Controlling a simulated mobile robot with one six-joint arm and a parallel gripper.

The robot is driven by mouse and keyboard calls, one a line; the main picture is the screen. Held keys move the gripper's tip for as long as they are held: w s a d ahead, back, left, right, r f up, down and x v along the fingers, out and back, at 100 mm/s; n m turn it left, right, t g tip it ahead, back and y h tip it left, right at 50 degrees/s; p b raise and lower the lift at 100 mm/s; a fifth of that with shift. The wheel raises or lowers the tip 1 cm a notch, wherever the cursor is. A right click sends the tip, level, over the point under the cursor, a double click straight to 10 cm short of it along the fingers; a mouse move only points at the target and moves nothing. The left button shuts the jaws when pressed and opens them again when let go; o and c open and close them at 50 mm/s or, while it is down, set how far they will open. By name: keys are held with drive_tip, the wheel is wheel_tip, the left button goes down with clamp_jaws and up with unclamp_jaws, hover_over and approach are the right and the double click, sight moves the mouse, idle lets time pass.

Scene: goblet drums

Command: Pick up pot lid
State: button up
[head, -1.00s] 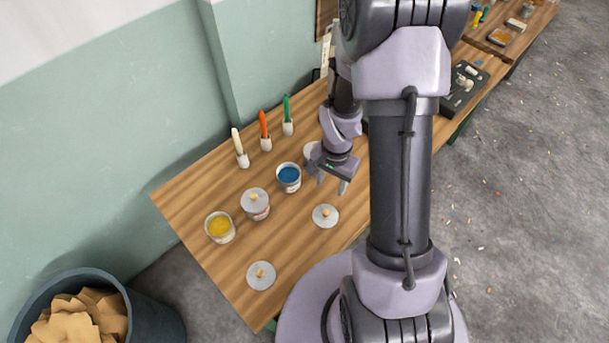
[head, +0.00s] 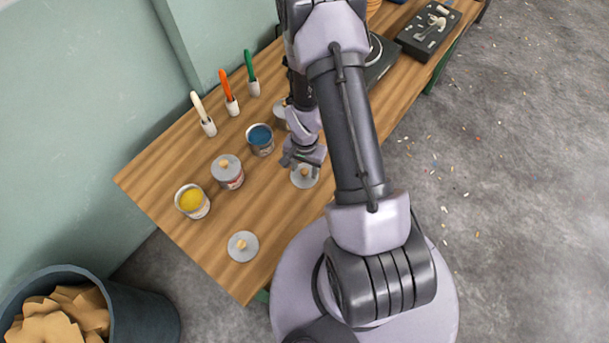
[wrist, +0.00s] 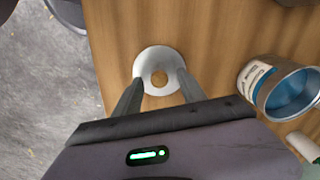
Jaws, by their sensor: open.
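A round grey pot lid with a small wooden knob lies flat on the wooden table (head: 200,245). In the head view this lid (head: 305,182) is partly covered by my gripper (head: 303,162). In the wrist view the lid (wrist: 158,56) lies between and just past the fingertips of my gripper (wrist: 160,79). The fingers are apart, one on each side of the knob, and hold nothing. I cannot tell how high they are above the lid. A second loose lid (head: 243,251) lies near the table's front edge. Another lid (head: 226,174) sits on a pot.
An open pot of blue paint (head: 260,138) stands near my gripper, at right in the wrist view (wrist: 288,92). A yellow paint pot (head: 192,201) stands farther left. Several brushes in holders (head: 230,90) line the back. A bin (head: 140,310) stands on the floor at lower left.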

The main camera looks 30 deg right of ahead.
sight(305, 170)
drive_tip(key=shift+r, duration=0.1)
clamp_jaws()
drive_tip(key=shift+r, duration=0.15)
wheel_tip(305, 170, up, 3)
drive_tip(key=shift+r+p, duration=0.2)
drive_tip(key=shift+p, duration=0.8)
drive_tip(key=s+d+p, duration=0.1)
drive_tip(key=s+d, duration=0.1)
drive_tip(key=s, duration=0.5)
drive_tip(key=s+d+r+p, duration=0.1)
drive_tip(key=s+d, duration=0.2)
drive_tip(key=s, duration=0.5)
drive_tip(key=shift+d+r, duration=0.15)
drive_tip(key=shift+d, duration=0.05)
wheel_tip(305, 170, up, 9)
drive_tip(key=p, duration=0.6)
drive_tip(key=shift+p, duration=0.3)
